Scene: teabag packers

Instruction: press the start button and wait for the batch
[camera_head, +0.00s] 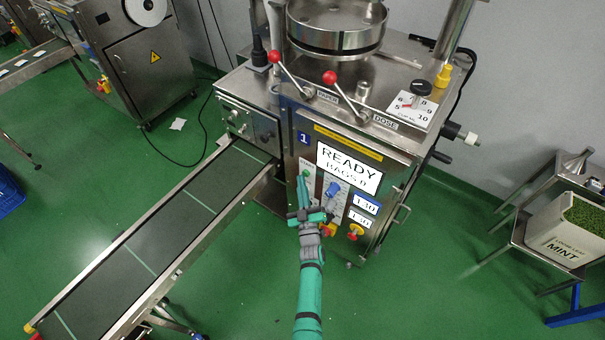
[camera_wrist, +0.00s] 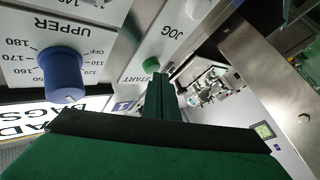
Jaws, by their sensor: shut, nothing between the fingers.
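The teabag packer (camera_head: 290,120) stands in the middle of the head view, its display (camera_head: 348,168) reading READY and BAGS 0. The green start button (camera_wrist: 151,65), labelled START, is on the front panel in the wrist view. My gripper (camera_head: 303,178) is at the panel. In the wrist view its closed fingers (camera_wrist: 160,85) point up the panel, with the tips just below the button. I cannot tell whether they touch it. The fingers hold nothing.
A blue UPPER knob (camera_wrist: 61,75) sits left of my fingers in the wrist view. Red-and-yellow knobs (camera_head: 355,231) are low on the panel. A conveyor (camera_head: 150,240) runs to the lower left. A MINT bin (camera_head: 565,235) stands on a rack at right. Green floor is open between.

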